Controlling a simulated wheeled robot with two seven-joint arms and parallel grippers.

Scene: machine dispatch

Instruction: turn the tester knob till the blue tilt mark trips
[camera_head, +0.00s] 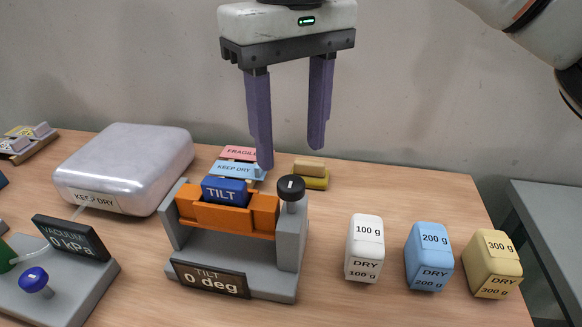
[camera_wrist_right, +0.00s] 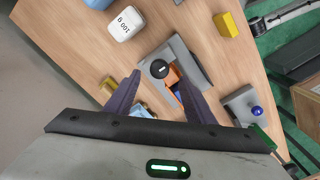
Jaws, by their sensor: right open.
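The tilt tester (camera_head: 236,262) is a grey stand with an orange cradle (camera_head: 228,213), and its display reads TILT 0 deg. The blue TILT mark (camera_head: 224,192) sits in the cradle. The black round knob (camera_head: 291,188) is on top of the tester's right post. In the right wrist view the knob (camera_wrist_right: 160,69) shows ahead of the fingertips. My right gripper (camera_head: 292,157) is open and empty, its purple fingers pointing down, above and behind the tester and apart from the knob. In the right wrist view the blue mark is largely hidden by a finger. My left gripper is not in view.
White (camera_head: 364,248), blue (camera_head: 429,256) and yellow (camera_head: 493,264) weight blocks stand to the tester's right. A silver case (camera_head: 126,167) and a vacuum gauge unit (camera_head: 68,262) are to its left. FRAGILE and KEEP DRY stamps (camera_head: 238,170) and a yellow block (camera_head: 311,178) lie behind it.

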